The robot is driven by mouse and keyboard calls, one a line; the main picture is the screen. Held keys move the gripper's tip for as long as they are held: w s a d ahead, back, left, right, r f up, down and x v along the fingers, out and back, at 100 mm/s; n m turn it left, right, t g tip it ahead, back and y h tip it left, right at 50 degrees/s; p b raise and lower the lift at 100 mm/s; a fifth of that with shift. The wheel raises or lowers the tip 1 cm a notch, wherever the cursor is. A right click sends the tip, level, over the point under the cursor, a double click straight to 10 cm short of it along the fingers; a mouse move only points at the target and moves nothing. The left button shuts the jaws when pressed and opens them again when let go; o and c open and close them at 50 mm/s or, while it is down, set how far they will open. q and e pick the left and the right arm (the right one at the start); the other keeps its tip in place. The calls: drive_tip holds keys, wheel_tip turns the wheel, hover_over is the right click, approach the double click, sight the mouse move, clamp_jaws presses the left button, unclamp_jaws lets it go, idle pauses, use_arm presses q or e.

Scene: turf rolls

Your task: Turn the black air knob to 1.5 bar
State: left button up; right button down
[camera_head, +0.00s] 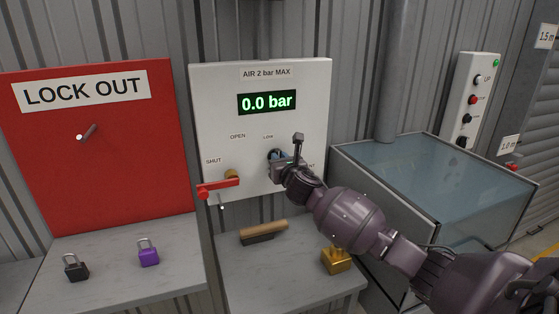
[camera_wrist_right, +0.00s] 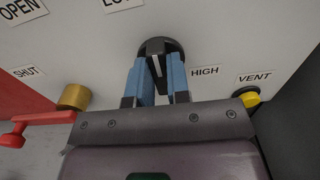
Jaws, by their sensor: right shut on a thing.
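The black air knob (camera_wrist_right: 160,46) sits on the pale panel (camera_head: 210,110) between the LOW and HIGH labels. A white mark shows on the knob between my fingers. My right gripper (camera_wrist_right: 156,70) is shut on the knob, one blue finger on each side. In the head view my right gripper (camera_head: 276,156) hides most of the knob. The green display (camera_head: 267,102) above it reads 0.0 bar. The panel heading says AIR 2 bar MAX. My left gripper is not in view.
A red lever (camera_head: 218,187) on a brass valve sits left of the knob, near SHUT. A yellow button (camera_wrist_right: 247,97) is right of it under VENT. Below are a wooden-handled brush (camera_head: 263,231) and a brass block (camera_head: 336,261). A water tank (camera_head: 440,180) stands right.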

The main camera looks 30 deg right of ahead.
drive_tip(key=shift+d+f+m+p, duration=0.15)
drive_tip(key=shift+m+p, duration=0.65)
drive_tip(key=shift+m, duration=3)
drive_tip(key=shift+d+f+m+p, duration=0.15)
drive_tip(key=shift+m+p, duration=0.6)
drive_tip(key=shift+m, duration=3.35)
drive_tip(key=c, duration=1.1)
unclamp_jaws()
drive_tip(key=shift+s, duration=0.1)
drive_tip(key=v, duration=1)
drive_tip(key=shift+s, duration=0.4)
